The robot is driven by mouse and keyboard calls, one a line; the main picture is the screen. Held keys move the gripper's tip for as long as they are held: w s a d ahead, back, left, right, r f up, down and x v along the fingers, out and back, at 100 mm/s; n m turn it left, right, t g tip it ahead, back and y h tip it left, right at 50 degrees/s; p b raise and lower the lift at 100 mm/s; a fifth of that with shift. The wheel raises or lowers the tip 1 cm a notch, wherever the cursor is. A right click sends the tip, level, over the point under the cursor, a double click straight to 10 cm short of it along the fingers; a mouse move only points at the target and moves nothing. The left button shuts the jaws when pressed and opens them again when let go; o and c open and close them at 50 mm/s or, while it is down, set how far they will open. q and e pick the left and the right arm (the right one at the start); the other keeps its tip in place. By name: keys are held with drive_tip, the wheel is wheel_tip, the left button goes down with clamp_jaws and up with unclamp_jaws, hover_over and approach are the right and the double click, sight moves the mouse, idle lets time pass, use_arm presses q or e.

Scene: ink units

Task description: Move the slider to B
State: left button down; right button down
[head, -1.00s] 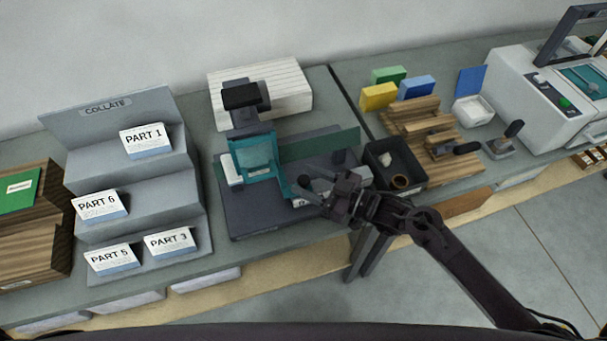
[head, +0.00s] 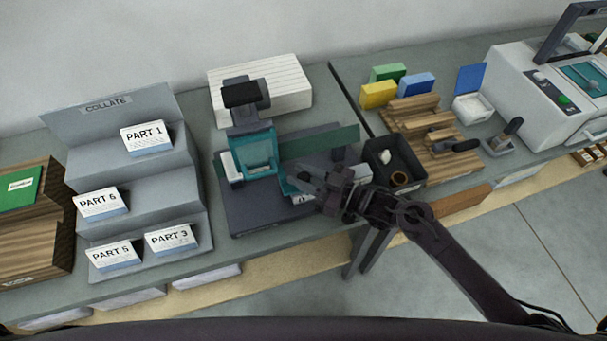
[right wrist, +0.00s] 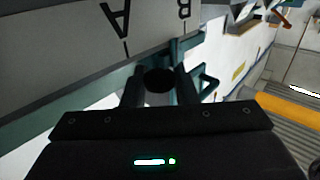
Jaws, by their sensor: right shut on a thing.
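The stapling machine (head: 262,203) has a dark base and a teal head (head: 257,151). Its slider has a dark round knob (right wrist: 158,80), seen in the right wrist view between my right gripper's (right wrist: 160,88) two fingers, which are shut on it. A grey scale (right wrist: 75,52) beside it carries the letters A and B, upside down, each with a tick. A teal upright part (right wrist: 173,48) by the knob is nearer the B tick than the A tick; exact alignment is unclear. In the head view my right gripper (head: 295,178) hides the knob. My left gripper is not in view.
A grey collating rack (head: 135,185) with part stacks stands left of the machine. A white ribbed box (head: 285,90) is behind it. A dark bin (head: 398,165) holding a ring is close on the right, with a wooden rack (head: 430,130) beyond.

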drive_tip(key=shift+s+a, duration=0.25)
drive_tip(key=shift+a, duration=0.5)
drive_tip(key=c, duration=1.2)
unclamp_jaws()
drive_tip(key=shift+o, duration=0.2)
drive_tip(key=shift+d, duration=0.1)
drive_tip(key=shift+s+d+f, duration=0.1)
drive_tip(key=shift+s+d, duration=0.1)
drive_tip(key=shift+d, duration=0.1)
drive_tip(key=b+v, duration=0.2)
drive_tip(key=v, duration=0.5)
